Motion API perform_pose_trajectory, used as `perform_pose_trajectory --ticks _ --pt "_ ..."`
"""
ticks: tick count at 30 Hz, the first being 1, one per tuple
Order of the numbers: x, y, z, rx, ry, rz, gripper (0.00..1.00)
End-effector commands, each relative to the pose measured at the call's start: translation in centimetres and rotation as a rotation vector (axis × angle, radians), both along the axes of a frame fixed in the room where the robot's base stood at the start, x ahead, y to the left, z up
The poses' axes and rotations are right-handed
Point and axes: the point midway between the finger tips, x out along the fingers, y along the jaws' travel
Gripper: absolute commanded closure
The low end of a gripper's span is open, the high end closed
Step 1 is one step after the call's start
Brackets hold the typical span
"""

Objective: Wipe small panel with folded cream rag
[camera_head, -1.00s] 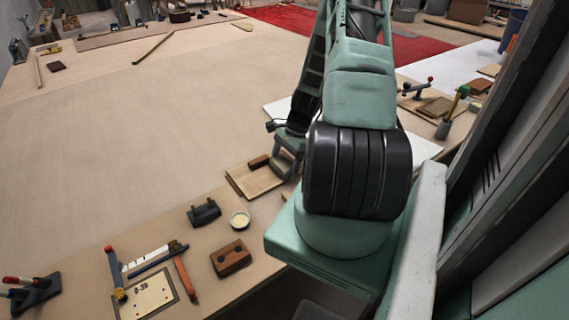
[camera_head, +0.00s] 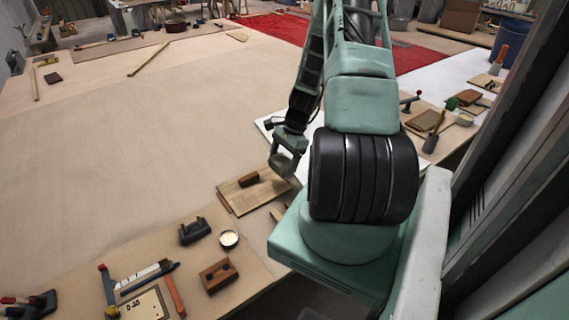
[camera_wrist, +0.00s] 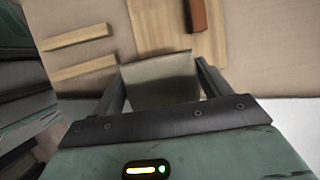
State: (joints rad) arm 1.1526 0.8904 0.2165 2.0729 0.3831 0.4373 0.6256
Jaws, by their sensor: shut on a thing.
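My gripper (camera_wrist: 160,85) is shut on the folded cream rag (camera_wrist: 158,80), which shows as a pale greyish flat piece between the two fingers in the wrist view. In the head view my gripper (camera_head: 286,160) is at the far right end of a light wooden panel (camera_head: 238,200), with the rag (camera_head: 281,166) small beneath it. A red-brown block (camera_head: 249,179) lies on the panel. In the wrist view the panel (camera_wrist: 160,25) and block (camera_wrist: 197,15) are just beyond the rag. I cannot tell whether the rag touches the panel.
Two light wood strips (camera_wrist: 75,37) lie beside the panel. A black tool (camera_head: 194,231), a small cup of pale stuff (camera_head: 228,239) and a brown block with dark knobs (camera_head: 218,276) stand nearer. A white sheet (camera_head: 268,125) lies behind my arm. The wide tan surface at left is mostly clear.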

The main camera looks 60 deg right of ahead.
Motion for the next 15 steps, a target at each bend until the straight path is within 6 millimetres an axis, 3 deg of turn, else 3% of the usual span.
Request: perform_pose_trajectory --ticks 6,15 --pt "0.5 0.1 2.1 0.001 0.000 0.004 0.45" --pt "0.6 0.1 2.2 0.000 0.000 0.004 0.45"
